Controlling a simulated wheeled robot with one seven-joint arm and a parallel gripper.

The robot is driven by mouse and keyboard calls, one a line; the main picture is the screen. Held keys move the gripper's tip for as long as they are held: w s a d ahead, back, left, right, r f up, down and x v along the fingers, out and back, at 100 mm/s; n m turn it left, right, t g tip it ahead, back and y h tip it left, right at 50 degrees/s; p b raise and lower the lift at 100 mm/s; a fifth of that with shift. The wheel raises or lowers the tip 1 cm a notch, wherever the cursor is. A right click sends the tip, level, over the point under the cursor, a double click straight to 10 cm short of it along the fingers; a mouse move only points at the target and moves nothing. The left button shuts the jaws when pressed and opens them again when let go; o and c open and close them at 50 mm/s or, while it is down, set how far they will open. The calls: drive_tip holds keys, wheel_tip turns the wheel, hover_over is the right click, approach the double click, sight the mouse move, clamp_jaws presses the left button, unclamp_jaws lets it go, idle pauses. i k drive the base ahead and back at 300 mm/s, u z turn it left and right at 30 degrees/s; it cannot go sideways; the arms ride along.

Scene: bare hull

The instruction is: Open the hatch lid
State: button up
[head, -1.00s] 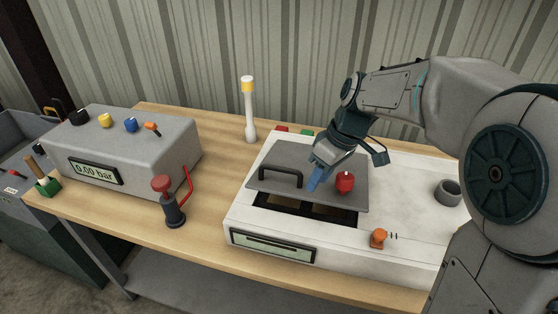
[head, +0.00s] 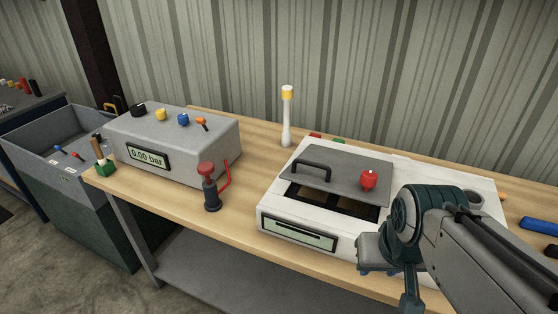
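The hatch lid (head: 335,172) is a flat grey plate on top of the white box (head: 276,205). It carries a black bar handle (head: 313,166) toward its left and a red knob (head: 369,180) at its right. The lid lies flat and set back, with a dark opening (head: 330,201) showing along its front edge. My gripper (head: 378,271) is at the front right of the box, apart from the lid and handle. It is mostly hidden behind my wrist, and its finger gap cannot be seen.
A grey box with a 0.00 bar display (head: 148,155) stands on the left of the wooden bench (head: 240,200). A red-topped pump (head: 209,185) stands between the boxes. A white post with a yellow top (head: 287,115) stands behind. A blue item (head: 540,224) lies at the right.

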sight(338, 172)
drive_tip(key=u, duration=0.2)
drive_tip(key=k, duration=0.3)
drive_tip(key=u, duration=0.95)
drive_tip(key=i, duration=0.85)
drive_tip(key=z, duration=0.65)
